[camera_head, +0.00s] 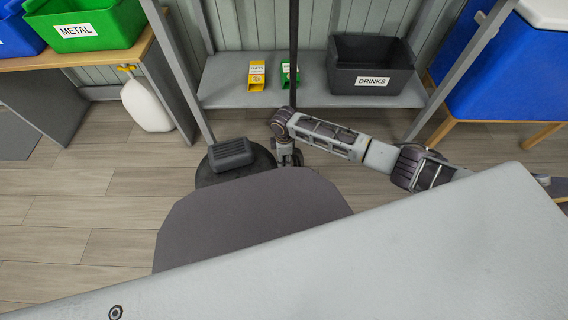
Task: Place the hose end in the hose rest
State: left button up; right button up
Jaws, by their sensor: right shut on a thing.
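My right gripper (289,157) points down at the end of my right arm, beside the right edge of a dark round base. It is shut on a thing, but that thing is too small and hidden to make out. I cannot pick out the hose end or the hose rest for sure. A dark upright pole (293,50) runs from the top edge down behind my right wrist. A dark grey block (231,153) sits on the round base (207,177). My left gripper is not in view.
A low grey shelf (222,88) holds a yellow box (257,76), a green box (288,73) and a DRINKS bin (372,66). A green METAL bin (85,22) stands on a table at left. A white jug (147,106) and blue cooler (502,66) flank the shelf.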

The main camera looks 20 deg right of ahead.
jog(key=shift+f+b, duration=0.7)
jog(key=shift+f, duration=0.8)
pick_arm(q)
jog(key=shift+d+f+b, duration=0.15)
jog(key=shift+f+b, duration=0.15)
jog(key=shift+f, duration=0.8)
pick_arm(e)
jog(key=shift+f, duration=0.75)
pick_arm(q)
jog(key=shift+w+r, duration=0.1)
pick_arm(e)
jog(key=shift+f, duration=0.1)
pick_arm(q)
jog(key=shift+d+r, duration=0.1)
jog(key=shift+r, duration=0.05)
pick_arm(e)
jog(key=o, duration=1)
jog(key=shift+r+p, duration=0.35)
jog(key=shift+r, duration=0.4)
notch_tip(320, 180, up, 9)
jog(key=p, duration=0.4)
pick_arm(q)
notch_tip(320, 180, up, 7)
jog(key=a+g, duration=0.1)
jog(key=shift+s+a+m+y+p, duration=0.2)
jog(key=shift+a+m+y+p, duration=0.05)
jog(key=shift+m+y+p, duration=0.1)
pick_arm(e)
jog(key=shift+r, duration=0.9)
